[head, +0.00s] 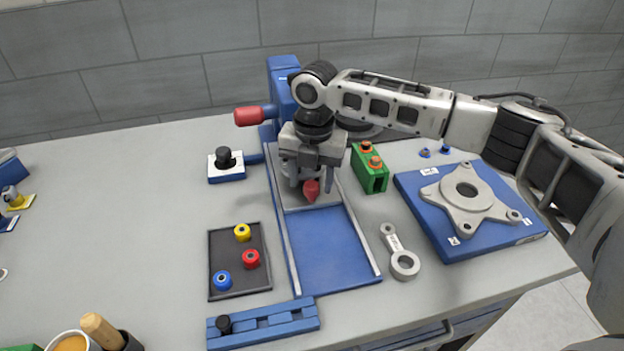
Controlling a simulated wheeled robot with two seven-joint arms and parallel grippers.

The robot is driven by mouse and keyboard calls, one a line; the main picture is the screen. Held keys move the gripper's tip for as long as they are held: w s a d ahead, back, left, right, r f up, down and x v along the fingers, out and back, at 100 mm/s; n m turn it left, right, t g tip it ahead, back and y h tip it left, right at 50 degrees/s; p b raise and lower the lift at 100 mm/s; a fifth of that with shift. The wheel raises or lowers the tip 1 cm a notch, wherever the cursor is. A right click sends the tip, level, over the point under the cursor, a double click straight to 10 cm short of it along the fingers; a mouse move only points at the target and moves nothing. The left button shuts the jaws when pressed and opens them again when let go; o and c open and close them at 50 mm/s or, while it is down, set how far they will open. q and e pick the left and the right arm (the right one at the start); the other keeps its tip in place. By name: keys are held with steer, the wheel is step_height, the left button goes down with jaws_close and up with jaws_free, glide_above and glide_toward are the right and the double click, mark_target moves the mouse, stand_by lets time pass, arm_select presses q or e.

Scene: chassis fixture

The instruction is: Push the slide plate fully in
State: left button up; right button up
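The slide plate (318,224) is a grey plate lying between the light rails of a blue slide base (330,255), in its far half. A red knob (312,190) stands on the plate near its front edge. My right gripper (311,184) is above the plate, pointing down, with its fingers apart on either side of the red knob. Gaps show between the fingers and the knob, and I cannot tell whether either touches it. The gripper hides much of the plate's far part. My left gripper is not in view.
A blue column with a red handle (250,116) stands behind the slide. A green block (369,170) stands close on its right, near a blue fixture (502,234) with a grey flange. A dark tray (239,285) with coloured rings lies left. The slide's near half is clear.

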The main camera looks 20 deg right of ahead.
step_height(320, 180, up, 16)
steer(key=shift+s+d+b, duration=0.2)
steer(key=shift+b, duration=0.25)
steer(key=shift+f, duration=0.1)
stand_by(0.5)
